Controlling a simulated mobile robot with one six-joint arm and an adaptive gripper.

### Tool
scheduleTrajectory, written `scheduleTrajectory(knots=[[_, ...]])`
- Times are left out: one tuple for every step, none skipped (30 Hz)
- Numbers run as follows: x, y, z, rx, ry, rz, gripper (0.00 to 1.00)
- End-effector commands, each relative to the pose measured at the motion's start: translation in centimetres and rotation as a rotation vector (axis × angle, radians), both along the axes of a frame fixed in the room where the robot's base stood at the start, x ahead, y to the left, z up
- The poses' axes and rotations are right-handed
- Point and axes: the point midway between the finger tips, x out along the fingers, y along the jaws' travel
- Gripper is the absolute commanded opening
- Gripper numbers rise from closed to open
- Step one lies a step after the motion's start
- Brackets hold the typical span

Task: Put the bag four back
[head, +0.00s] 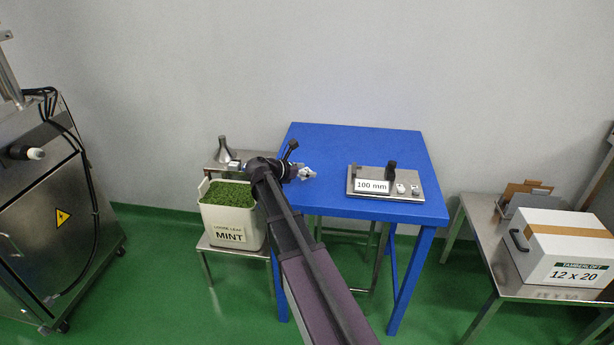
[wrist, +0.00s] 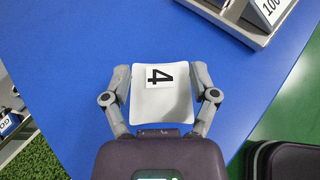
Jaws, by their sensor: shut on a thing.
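My gripper (head: 306,173) is over the left part of the blue table (head: 352,143). In the wrist view my gripper (wrist: 160,92) is shut on bag four (wrist: 160,102), a white bag with a black 4 on its label. The two fingers press on the bag's left and right sides. The wrist view shows blue tabletop (wrist: 60,50) all around the bag. I cannot tell whether the bag touches the table or hangs just above it. In the head view the bag is too small to make out clearly.
A metal fixture marked 100 mm (head: 387,184) stands on the table's right half. A MINT bin (head: 232,232) of green leaf stands left of the table. A white 12 x 20 box (head: 562,245) sits on a steel table at right. The back of the blue table is clear.

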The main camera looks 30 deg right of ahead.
Motion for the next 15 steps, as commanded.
scheduleTrajectory(knots=[[0.0, 0.0, 0.0, 0.000, 0.000, 0.000, 0.61], [0.0, 0.0, 0.0, 0.000, 0.000, 0.000, 0.61], [0.0, 0.0, 0.0, 0.000, 0.000, 0.000, 0.61], [0.1, 0.0, 0.0, 0.000, 0.000, 0.000, 0.61], [0.2, 0.0, 0.0, 0.000, 0.000, 0.000, 0.61], [0.3, -0.2, 0.0, 0.000, 0.000, 0.000, 0.61], [0.5, -0.3, -0.1, 0.000, 0.000, 0.000, 0.61], [0.7, -0.4, -0.1, 0.000, 0.000, 0.000, 0.61], [1.0, -0.6, -0.1, 0.000, 0.000, 0.000, 0.61], [1.3, -0.8, -0.2, 0.000, 0.000, 0.000, 0.61], [1.6, -1.0, -0.2, 0.000, 0.000, 0.000, 0.61], [2.1, -1.4, -0.3, 0.000, -0.001, 0.000, 0.61], [2.5, -1.7, -0.3, 0.000, -0.001, 0.000, 0.61], [2.3, -1.7, -0.8, 0.000, 0.000, 0.001, 0.61], [2.2, -1.6, -1.4, 0.000, 0.000, 0.001, 0.61]])
